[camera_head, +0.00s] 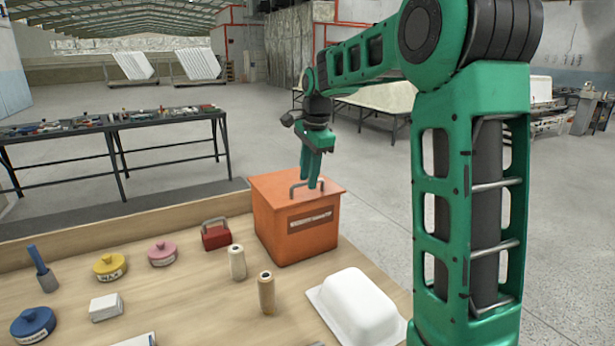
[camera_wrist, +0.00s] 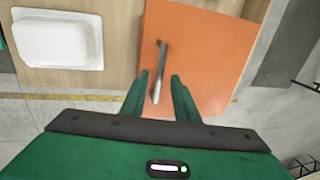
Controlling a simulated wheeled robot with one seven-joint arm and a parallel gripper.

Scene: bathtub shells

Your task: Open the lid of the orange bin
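The orange bin (camera_head: 297,229) stands at the back right of the wooden workbench, with its lid (camera_head: 270,186) lying on top, seemingly closed. A grey bar handle (camera_head: 296,186) rises from the lid. My gripper (camera_head: 312,184) points down over the lid, right by the handle. In the wrist view the lid (camera_wrist: 195,55) fills the middle, and the handle (camera_wrist: 160,70) runs lengthwise between the two green fingers. My gripper (camera_wrist: 160,78) is open there, with a gap visible on both sides of the handle. Whether a finger touches the lid I cannot tell.
A raised board edges the bench's back. Open floor lies beyond.

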